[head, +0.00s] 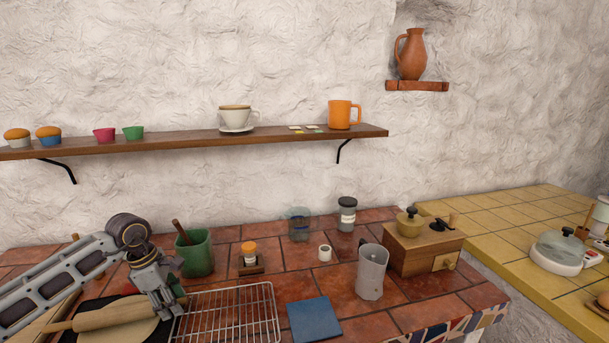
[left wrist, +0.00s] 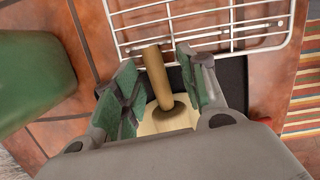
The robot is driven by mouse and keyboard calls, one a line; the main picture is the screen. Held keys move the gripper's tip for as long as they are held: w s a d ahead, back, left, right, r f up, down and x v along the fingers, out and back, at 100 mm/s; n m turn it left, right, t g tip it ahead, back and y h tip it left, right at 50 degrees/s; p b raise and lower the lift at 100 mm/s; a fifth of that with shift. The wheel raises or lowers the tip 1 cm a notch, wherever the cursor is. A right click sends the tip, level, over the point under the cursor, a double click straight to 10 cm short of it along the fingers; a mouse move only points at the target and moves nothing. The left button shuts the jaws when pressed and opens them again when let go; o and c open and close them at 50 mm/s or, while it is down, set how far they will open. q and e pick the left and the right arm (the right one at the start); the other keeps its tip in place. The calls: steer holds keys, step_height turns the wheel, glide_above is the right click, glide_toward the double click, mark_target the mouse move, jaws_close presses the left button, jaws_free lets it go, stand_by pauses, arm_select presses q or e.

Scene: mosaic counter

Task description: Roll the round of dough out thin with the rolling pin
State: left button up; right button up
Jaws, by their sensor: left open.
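The wooden rolling pin (head: 115,314) lies across the pale round of dough (head: 138,333) at the lower left of the head view. My left gripper (head: 168,305) is open over the pin's right end, its fingers pointing down. In the left wrist view, the rolling pin's handle (left wrist: 156,75) lies between the two spread fingers of my left gripper (left wrist: 160,85), with a gap on each side. My right gripper is not in view.
A wire rack (head: 238,315) lies right beside the gripper. A dark mat (head: 82,329) lies under the dough.

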arm_select(q)
steer(key=shift+r+p, duration=1.75)
steer(key=shift+r, duration=1.6)
steer(key=shift+f, duration=0.1)
